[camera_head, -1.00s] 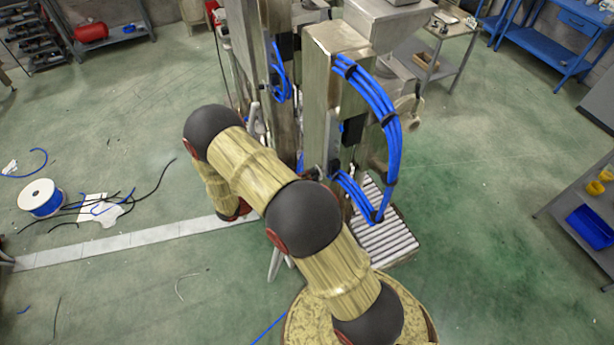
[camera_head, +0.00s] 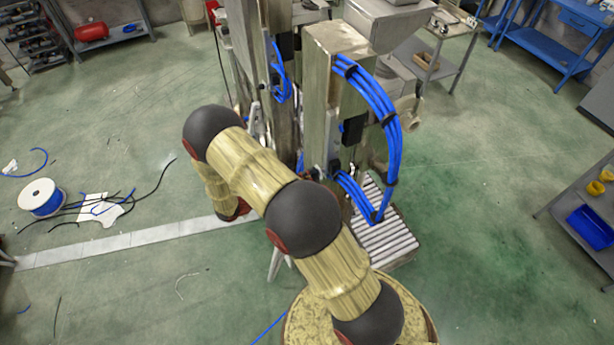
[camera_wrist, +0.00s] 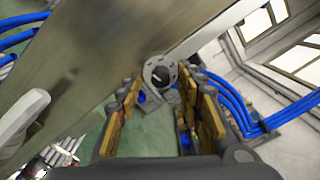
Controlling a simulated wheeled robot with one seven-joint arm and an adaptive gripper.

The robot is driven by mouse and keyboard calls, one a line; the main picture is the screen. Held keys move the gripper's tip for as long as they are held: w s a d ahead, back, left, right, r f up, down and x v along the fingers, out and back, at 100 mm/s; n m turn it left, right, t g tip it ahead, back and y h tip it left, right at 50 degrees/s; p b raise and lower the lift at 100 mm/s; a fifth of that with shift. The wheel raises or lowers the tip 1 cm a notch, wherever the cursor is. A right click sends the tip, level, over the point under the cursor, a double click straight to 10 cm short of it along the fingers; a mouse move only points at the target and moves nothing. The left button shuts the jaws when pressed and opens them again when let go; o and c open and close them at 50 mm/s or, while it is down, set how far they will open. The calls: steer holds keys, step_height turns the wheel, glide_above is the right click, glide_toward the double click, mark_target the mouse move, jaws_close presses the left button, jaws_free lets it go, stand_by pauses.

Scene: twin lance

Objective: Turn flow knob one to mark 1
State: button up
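A round grey knob (camera_wrist: 158,73) with a dark centre and a pale mark shows in the wrist view, on the edge of a metal column. My gripper (camera_wrist: 159,88) is open, with its yellow-padded fingers to the left and right below the knob. The knob appears in line with the gap between the fingertips. I cannot tell whether either finger touches it, and its mark numbers are too small to read. In the head view the knob and gripper are not clearly visible.
The metal machine column (camera_head: 329,90) stands in front of my arm, with blue hoses (camera_head: 390,130) looping on its right. A pale handle (camera_wrist: 22,115) is at the left in the wrist view. A slatted platform (camera_head: 388,240) lies at the column's foot. A cable spool (camera_head: 40,197) lies on the floor.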

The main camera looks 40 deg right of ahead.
steer(key=v, duration=1.2)
